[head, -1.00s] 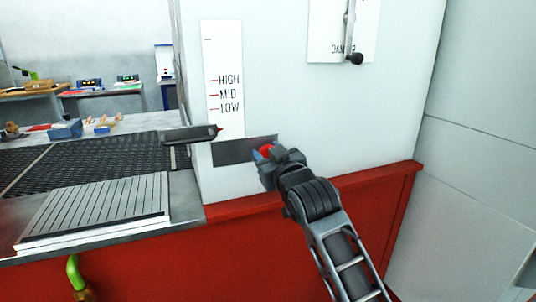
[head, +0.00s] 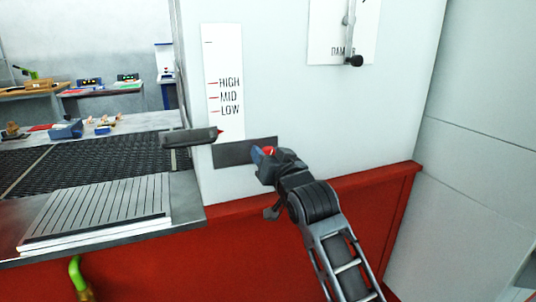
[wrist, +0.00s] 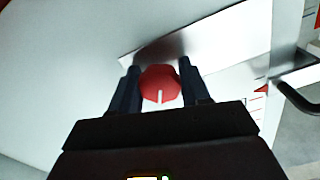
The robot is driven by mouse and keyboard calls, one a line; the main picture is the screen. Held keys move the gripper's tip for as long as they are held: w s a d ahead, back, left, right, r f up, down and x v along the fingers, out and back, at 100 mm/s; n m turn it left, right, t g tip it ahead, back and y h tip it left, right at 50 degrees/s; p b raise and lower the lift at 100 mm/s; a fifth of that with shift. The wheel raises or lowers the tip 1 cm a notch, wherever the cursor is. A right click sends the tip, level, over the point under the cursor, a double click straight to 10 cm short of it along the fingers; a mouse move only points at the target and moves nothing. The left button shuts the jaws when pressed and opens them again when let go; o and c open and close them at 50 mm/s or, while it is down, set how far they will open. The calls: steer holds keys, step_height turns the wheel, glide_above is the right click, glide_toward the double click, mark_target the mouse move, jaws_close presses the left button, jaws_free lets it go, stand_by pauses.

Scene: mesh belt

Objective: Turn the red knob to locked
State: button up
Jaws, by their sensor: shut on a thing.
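The red knob (wrist: 160,84) sits on a grey plate (wrist: 170,48) and has a white pointer line on its face. In the wrist view my gripper (wrist: 159,88) has one finger on each side of the knob, shut on it. In the wrist view the white line points toward the bottom of the picture. In the head view the knob (head: 269,150) shows only in part behind my gripper (head: 265,155), at the right part of the plate. No locked mark can be read in either view.
A dark lever handle (head: 190,137) sticks out left of the knob, below a HIGH, MID, LOW scale (head: 224,85). A crank (head: 352,40) hangs on the panel above. The mesh belt (head: 90,160) and a ridged plate (head: 100,212) lie at left.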

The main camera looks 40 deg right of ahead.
steer(key=m, duration=0.6)
steer(key=shift+a+f, duration=0.1)
steer(key=shift+a, duration=0.05)
steer(key=m+b, duration=0.1)
steer(key=m, duration=0.5)
steer(key=shift+m, duration=0.3)
steer(key=o, duration=1)
steer(key=shift+o, duration=0.2)
steer(key=b+v, duration=0.1)
steer(key=v, duration=0.6)
steer(key=shift+s, duration=0.35)
steer(key=shift+a, duration=0.1)
